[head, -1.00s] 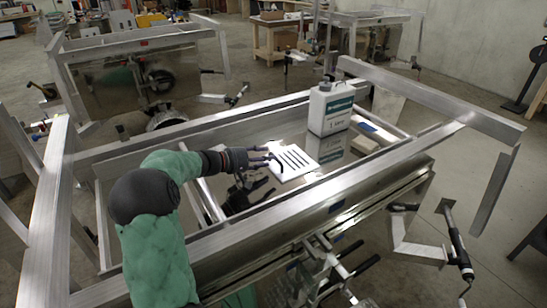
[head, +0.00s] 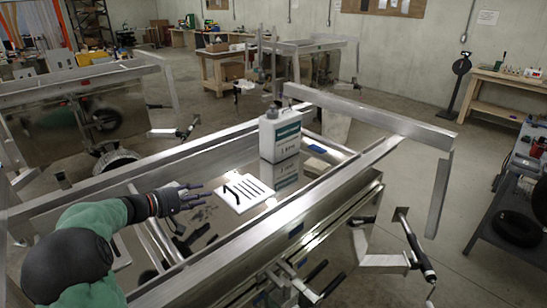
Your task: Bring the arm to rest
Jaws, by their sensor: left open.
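My left arm comes in from the lower left in the head view, with a green sleeve and dark joints. My left gripper (head: 192,196) is open and empty above the trailer bed, left of a white slotted board (head: 243,207). A gap shows between the gripper and the board. The board has several dark slots and lies flat on the shiny bed of the aluminium trailer (head: 330,190). A dark small piece rests at the board's left part. My right gripper does not show.
A white canister (head: 281,134) stands upright on the bed behind the board. Raised metal rails surround the bed. Another trailer (head: 75,105) stands at the left. A wooden workbench (head: 505,95) and a black tire (head: 517,228) are at the right. Open floor lies between.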

